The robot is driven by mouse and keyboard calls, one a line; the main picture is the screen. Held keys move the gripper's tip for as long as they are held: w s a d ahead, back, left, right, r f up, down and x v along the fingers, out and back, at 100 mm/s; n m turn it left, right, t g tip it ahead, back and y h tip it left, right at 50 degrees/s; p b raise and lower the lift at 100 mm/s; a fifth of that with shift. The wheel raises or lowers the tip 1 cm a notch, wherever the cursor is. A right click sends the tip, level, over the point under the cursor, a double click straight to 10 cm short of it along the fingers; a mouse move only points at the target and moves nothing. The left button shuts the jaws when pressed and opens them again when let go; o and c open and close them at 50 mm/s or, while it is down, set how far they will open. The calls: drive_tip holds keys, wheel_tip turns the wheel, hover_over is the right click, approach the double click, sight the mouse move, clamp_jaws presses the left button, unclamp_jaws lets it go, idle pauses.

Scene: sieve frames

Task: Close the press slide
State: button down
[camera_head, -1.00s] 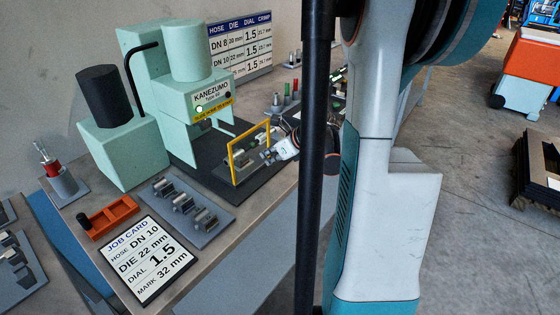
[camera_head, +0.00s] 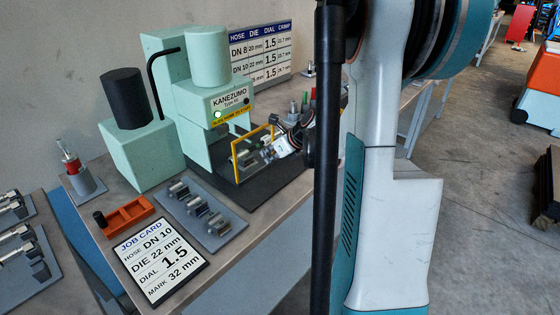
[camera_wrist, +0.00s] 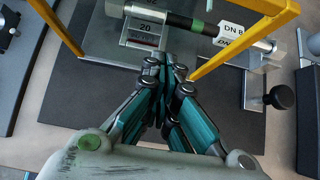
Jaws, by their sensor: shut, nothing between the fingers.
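The pale green press (camera_head: 215,82) stands on the bench in the head view. Its slide carries a yellow upright frame (camera_head: 234,163) under and in front of the press head. My gripper (camera_head: 268,153) is at the frame's right side. In the wrist view my gripper (camera_wrist: 180,74) is shut and empty, its fingertips close to a grey die block marked 20 (camera_wrist: 142,30). The frame's yellow bars (camera_wrist: 243,42) pass on both sides of the fingers. A hose piece with a DN 8 tag (camera_wrist: 233,30) lies behind. Whether the fingertips touch the slide is unclear.
A black knob (camera_wrist: 281,97) is right of the fingers in the wrist view. A grey die tray (camera_head: 205,222), an orange tray (camera_head: 128,215) and a job card (camera_head: 160,262) lie at the bench front. My arm hides the bench's right part.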

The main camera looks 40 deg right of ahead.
sight(261, 139)
drive_tip(key=w, duration=0.7)
drive_tip(key=w+a, duration=0.1)
drive_tip(key=w, duration=0.3)
drive_tip(key=shift+w, duration=0.25)
drive_tip(key=shift+w+d, duration=0.1)
drive_tip(key=shift+w, duration=0.05)
drive_tip(key=shift+r, duration=0.1)
drive_tip(key=shift+s, duration=0.2)
drive_tip(key=s, duration=0.4)
drive_tip(key=shift+s+d+r, duration=0.15)
drive_tip(key=shift+s+r, duration=0.25)
drive_tip(key=p+v, duration=0.3)
drive_tip(key=v, duration=0.5)
drive_tip(key=shift+s+r, duration=0.2)
